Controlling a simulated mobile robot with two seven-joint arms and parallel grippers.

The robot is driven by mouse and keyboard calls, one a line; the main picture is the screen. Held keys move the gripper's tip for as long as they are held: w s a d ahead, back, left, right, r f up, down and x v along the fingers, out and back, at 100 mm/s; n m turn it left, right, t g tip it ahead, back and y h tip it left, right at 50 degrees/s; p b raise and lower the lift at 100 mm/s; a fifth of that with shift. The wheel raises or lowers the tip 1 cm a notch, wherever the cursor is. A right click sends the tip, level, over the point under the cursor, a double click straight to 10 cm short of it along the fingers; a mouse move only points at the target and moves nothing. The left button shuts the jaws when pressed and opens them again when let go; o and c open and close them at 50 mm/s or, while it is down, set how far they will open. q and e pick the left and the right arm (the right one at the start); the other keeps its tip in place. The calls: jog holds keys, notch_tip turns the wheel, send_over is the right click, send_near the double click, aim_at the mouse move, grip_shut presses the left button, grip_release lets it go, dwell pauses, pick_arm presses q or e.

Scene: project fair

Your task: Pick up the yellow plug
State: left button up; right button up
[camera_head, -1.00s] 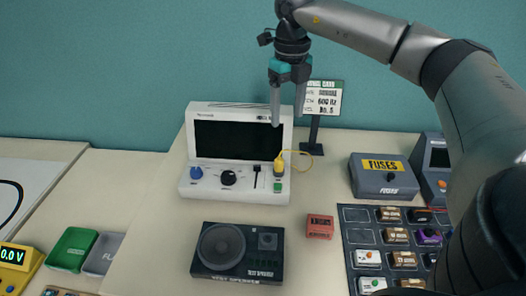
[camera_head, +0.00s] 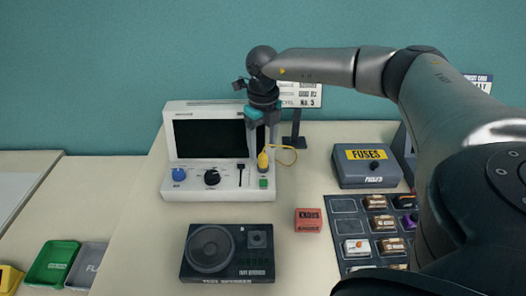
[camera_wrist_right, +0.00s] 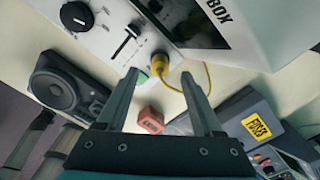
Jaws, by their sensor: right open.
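The yellow plug (camera_head: 263,161) sits upright at the right end of the white instrument's front panel (camera_head: 205,190), with a thin yellow cable looping off to the right. It also shows in the wrist view (camera_wrist_right: 160,63). My right gripper (camera_head: 262,150) points down with its fingers spread at the plug. In the wrist view the plug appears between and just beyond the two open fingertips (camera_wrist_right: 160,76). I cannot tell how far the tips overlap it. Nothing is held. My left gripper is not in view.
The panel has a blue knob (camera_head: 179,175), a black knob (camera_head: 212,177), a slider and a green button (camera_head: 263,183) below the plug. A sign (camera_head: 300,97) stands behind. A black speaker box (camera_head: 228,270), red block (camera_head: 308,220) and fuse box (camera_head: 368,177) stand around.

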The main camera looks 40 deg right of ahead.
aim_at(263, 161)
jog(key=shift+f, duration=1.5)
jog(key=shift+c, duration=0.2)
grip_shut()
